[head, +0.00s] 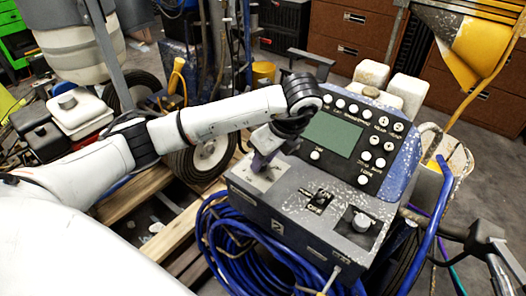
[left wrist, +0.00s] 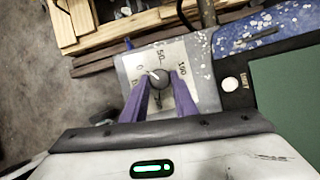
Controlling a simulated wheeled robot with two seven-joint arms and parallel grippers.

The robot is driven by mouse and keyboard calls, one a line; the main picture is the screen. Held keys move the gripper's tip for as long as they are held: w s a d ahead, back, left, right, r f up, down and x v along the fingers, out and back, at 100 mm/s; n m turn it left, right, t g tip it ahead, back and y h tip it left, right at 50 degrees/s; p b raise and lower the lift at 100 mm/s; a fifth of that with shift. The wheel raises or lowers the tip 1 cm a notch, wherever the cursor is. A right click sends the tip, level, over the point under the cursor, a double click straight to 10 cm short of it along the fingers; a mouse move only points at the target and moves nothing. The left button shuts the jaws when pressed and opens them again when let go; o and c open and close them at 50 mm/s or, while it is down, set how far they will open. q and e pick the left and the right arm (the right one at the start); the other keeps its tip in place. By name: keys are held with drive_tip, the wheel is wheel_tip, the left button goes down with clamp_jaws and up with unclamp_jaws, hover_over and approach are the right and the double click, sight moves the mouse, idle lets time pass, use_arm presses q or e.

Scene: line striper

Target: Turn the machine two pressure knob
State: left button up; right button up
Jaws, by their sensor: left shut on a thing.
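My left gripper (head: 262,160) reaches down to the light dial plate (head: 250,180) at the left of the blue-grey control machine (head: 285,205). In the left wrist view its purple fingers (left wrist: 160,88) are shut on a round dark knob (left wrist: 159,77). The dial plate (left wrist: 198,88) is marked 0, 50 and 100. A pale mark on the knob points to the upper left, toward the 0 side. In the head view the gripper hides the knob. A dark part that may be my right gripper (head: 437,223) shows at the right; its fingers are unclear.
Another knob (head: 361,222) is on the front right of the machine, near an ON/OFF switch (head: 318,199). A button panel with a green screen (head: 333,135) rises behind. Blue hose coils (head: 235,245) hang in front. A wheel (head: 205,155) stands behind my left arm.

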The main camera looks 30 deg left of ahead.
use_arm(q)
drive_tip(key=shift+n+g+p, duration=0.3)
drive_tip(key=shift+n+p, duration=0.1)
drive_tip(key=shift+n, duration=0.2)
use_arm(e)
drive_tip(key=shift+s+d+r, duration=0.1)
drive_tip(key=shift+d+r, duration=0.1)
drive_tip(key=shift+r, duration=0.1)
drive_tip(key=shift+s+d+f, duration=0.15)
drive_tip(key=shift+s+f, duration=0.05)
drive_tip(key=shift+s, duration=0.05)
use_arm(q)
drive_tip(key=o, duration=1.1)
drive_tip(key=shift+c, duration=0.2)
use_arm(e)
drive_tip(key=shift+w+r, duration=0.1)
drive_tip(key=shift+r, duration=0.1)
